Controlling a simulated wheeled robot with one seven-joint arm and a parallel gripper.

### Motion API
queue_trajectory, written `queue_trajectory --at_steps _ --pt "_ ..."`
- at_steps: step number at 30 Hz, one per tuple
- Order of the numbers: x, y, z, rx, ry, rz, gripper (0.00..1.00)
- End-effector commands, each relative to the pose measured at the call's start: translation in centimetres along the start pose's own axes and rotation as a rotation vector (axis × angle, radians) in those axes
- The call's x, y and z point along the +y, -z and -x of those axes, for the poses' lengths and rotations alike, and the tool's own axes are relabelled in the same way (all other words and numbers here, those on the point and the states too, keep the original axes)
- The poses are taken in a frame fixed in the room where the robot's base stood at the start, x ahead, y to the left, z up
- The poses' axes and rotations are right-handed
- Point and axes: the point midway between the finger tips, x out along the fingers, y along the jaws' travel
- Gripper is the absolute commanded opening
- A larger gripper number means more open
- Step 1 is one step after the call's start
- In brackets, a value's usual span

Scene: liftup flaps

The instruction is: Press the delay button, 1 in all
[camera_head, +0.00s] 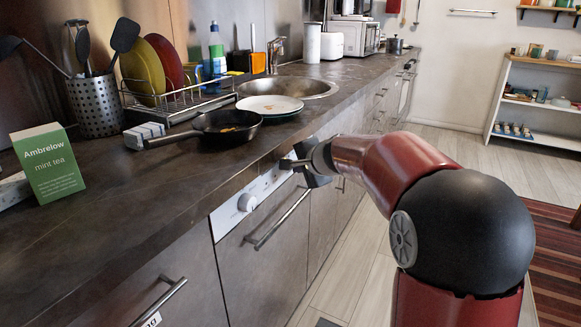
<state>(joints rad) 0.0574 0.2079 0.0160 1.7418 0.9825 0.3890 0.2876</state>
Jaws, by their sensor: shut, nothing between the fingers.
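A dishwasher (262,250) is built into the counter front, with a white control strip (228,216) along its top edge. A round white knob (247,202) sits on the strip. A bar handle (278,222) crosses the door below it. My gripper (286,164) is shut and empty, at the far right end of the strip, right of the knob. Its fingers point left toward the panel; I cannot tell whether they touch it. I cannot make out the delay button: the strip's marks are too small and the gripper covers part of its far end.
The dark countertop (110,205) overhangs the panel. On it are a frying pan (225,127) near the edge, white plates (270,105), a dish rack (180,102) and a green tea box (47,163). The floor (345,285) along the cabinets is clear.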

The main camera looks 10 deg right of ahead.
Motion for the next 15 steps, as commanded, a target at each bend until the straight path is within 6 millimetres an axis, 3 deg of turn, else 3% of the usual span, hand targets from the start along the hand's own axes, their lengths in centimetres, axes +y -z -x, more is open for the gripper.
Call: queue_trajectory --at_steps 15 --pt "0.66 0.62 0.87 0.0 0.0 0.0 0.0"
